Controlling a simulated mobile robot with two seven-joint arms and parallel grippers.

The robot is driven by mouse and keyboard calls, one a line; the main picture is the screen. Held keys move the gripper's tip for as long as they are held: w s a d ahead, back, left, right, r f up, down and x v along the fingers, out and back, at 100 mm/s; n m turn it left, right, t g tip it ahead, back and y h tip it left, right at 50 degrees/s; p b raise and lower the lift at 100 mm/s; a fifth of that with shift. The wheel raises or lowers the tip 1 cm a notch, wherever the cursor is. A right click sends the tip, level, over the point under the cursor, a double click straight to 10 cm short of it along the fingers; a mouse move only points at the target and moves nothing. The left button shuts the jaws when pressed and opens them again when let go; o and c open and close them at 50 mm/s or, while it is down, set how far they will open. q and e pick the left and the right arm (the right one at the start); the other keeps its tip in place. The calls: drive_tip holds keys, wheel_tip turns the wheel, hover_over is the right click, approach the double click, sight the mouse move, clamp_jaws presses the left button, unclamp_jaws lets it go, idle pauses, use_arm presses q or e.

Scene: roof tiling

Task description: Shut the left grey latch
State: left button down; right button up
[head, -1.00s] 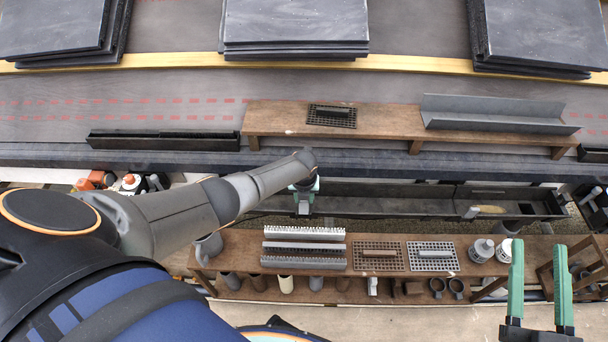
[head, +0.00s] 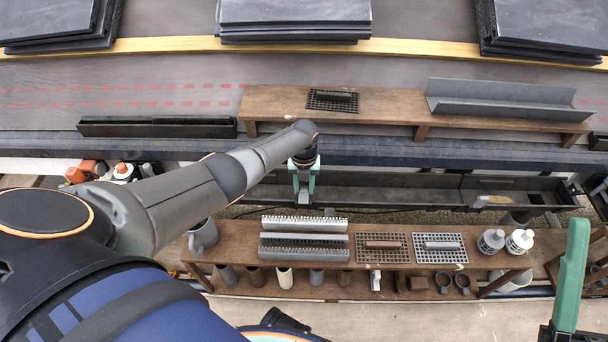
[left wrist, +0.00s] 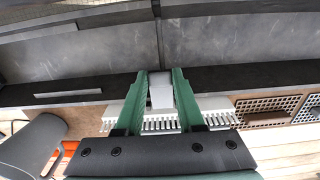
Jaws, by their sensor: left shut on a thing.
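My left gripper (head: 304,188) reaches over the front edge of the long dark gutter (head: 410,187) with its green fingers pointing down. It is shut on a small light grey block, the left grey latch (head: 304,199). In the left wrist view the latch (left wrist: 161,95) sits between the two fingers (left wrist: 160,88), at the gutter's rim. A second grey latch (head: 480,202) shows farther right on the gutter. One green finger of my right gripper (head: 572,275) shows at the right edge; the other finger is out of view, with a gap beside the visible one.
Below the gutter a wooden bench (head: 225,262) holds grey toothed strips (head: 303,240), grids (head: 382,247) and white-topped pots (head: 519,241). Above it a wooden plank (head: 275,105) carries a black grid and a grey channel (head: 500,104). Slate stacks (head: 295,15) lie at the back.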

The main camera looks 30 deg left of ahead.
sight(304, 189)
idle(0.4)
use_arm(q)
drive_tip(key=c, duration=0.5)
unclamp_jaws()
use_arm(e)
drive_tip(key=shift+a, duration=0.1)
use_arm(q)
wheel_tip(304, 189, up, 5)
drive_tip(key=p, duration=0.3)
drive_tip(key=shift+w+r+p, duration=0.1)
drive_tip(key=shift+p, duration=0.3)
drive_tip(key=shift+r, duration=0.35)
wheel_tip(304, 189, up, 3)
drive_tip(key=shift+r+p, duration=0.1)
drive_tip(key=shift+p, duration=0.8)
wheel_tip(304, 189, up, 3)
drive_tip(key=shift+r+p, duration=0.15)
drive_tip(key=shift+p, duration=0.6)
use_arm(e)
drive_tip(key=w+d+f+m+g+h, duration=0.1)
drive_tip(key=w+f+m+g+h, duration=0.1)
drive_tip(key=f+h, duration=0.3)
drive_tip(key=w+d+f+m+g+h, duration=0.1)
drive_tip(key=w+f+m+g+h, duration=0.1)
drive_tip(key=w+f+m+h, duration=0.3)
wheel_tip(304, 189, down, 4)
drive_tip(key=shift+f+g, duration=0.25)
drive_tip(key=shift+g, duration=0.05)
drive_tip(key=shift+w, duration=0.1)
